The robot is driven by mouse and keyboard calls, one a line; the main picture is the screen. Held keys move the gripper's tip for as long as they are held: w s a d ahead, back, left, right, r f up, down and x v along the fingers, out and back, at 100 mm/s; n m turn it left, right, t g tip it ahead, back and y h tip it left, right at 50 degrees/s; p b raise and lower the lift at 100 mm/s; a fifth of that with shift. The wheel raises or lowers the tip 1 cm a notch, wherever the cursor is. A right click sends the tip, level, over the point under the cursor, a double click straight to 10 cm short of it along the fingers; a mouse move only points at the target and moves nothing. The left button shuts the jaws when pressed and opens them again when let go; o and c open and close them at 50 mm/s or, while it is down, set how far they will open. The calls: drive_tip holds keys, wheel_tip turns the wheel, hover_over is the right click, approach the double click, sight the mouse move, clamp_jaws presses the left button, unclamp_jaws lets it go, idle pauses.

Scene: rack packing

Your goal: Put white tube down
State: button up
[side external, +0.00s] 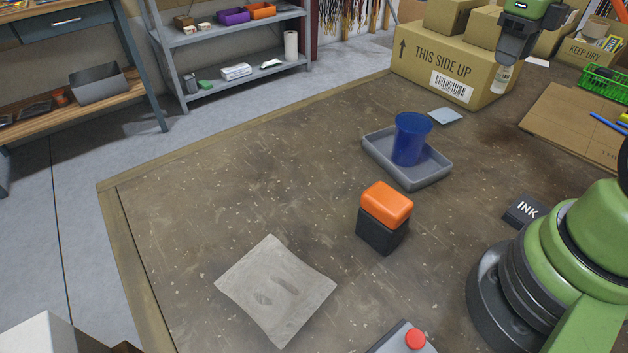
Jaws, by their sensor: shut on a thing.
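My gripper (513,58) is at the top right of the side external view, raised in front of the cardboard boxes. It points down and is shut on a small pale, whitish tube (504,78). The tube hangs below the fingers, roughly upright, and appears clear of the table. Its upper end is hidden by the fingers. No rack can be made out in this view.
A blue cup (411,139) stands in a grey tray (434,176). An orange-topped dark block (386,206), a grey cloth (275,290) and an INK box (524,211) lie nearer. A large carton (425,62) stands behind. The table's left part is largely clear.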

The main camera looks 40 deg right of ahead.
drive_tip(key=w+a+n, duration=0.6)
drive_tip(key=w+a, duration=0.1)
drive_tip(key=a, duration=0.3)
drive_tip(key=w+a+n, duration=0.2)
drive_tip(key=a+n, duration=1)
drive_tip(key=a, duration=1.4)
drive_tip(key=shift+w+d+f, duration=0.1)
drive_tip(key=shift+f, duration=3.7)
drive_tip(key=shift+w+d+f, duration=0.1)
drive_tip(key=shift+f, duration=3.65)
drive_tip(key=shift+f, duration=0.1)
drive_tip(key=o, duration=1.1)
